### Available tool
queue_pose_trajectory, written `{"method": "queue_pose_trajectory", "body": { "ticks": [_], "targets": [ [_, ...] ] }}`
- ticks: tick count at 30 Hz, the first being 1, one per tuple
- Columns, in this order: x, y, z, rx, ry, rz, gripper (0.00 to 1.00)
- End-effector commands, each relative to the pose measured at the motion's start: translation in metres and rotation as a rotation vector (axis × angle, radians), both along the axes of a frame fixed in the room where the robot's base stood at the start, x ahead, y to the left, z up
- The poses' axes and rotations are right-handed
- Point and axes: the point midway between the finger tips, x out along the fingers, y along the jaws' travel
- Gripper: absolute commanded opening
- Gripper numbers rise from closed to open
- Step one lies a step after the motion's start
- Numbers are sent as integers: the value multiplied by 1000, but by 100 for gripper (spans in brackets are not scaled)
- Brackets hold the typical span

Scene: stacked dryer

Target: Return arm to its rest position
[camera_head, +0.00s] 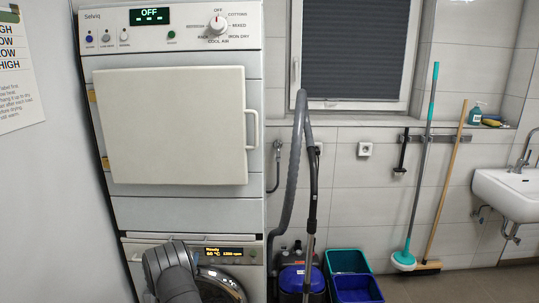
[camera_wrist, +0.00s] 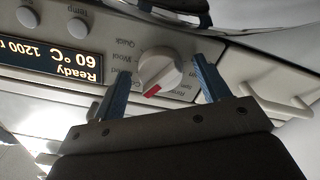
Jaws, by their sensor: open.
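In the head view my grey arm (camera_head: 172,272) is in front of the left part of the washer's control panel, and it hides my fingers there. In the wrist view my gripper (camera_wrist: 160,76) is open, with its two blue-grey fingers apart and nothing held. The washer's white round knob (camera_wrist: 160,74) with a red mark appears between the fingertips. I cannot tell how far the tips are from it. The washer display (camera_wrist: 52,60) reads Ready, 60 °C, upside down in this view.
A wall (camera_head: 65,170) is close on the left. A vacuum cleaner (camera_head: 300,280) and two bins (camera_head: 348,262) stand on the right.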

Motion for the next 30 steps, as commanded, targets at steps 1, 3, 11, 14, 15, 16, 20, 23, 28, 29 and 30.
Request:
{"method": "queue_pose_trajectory", "body": {
  "ticks": [1, 3, 11, 14, 15, 16, 20, 23, 28, 29, 30],
  "targets": [
    [-1, 0, 0, 0, 0, 0, 69],
    [-5, 1, 0, -2, 1, 1, 69],
    [-42, 1, 0, -5, 3, 2, 69],
    [-62, 2, 0, -4, 2, 3, 69],
    [-70, 1, 0, -5, 2, 3, 69],
    [-76, 1, 0, -6, 2, 3, 69],
    [-102, 1, 0, -4, 2, 3, 69],
    [-123, 2, 0, -5, 2, 3, 69],
    [-157, 2, 0, -5, 0, 4, 69],
    [-163, 2, 0, -5, 1, 4, 69],
    [-171, 1, 0, -5, 1, 3, 69]
  ]
}}
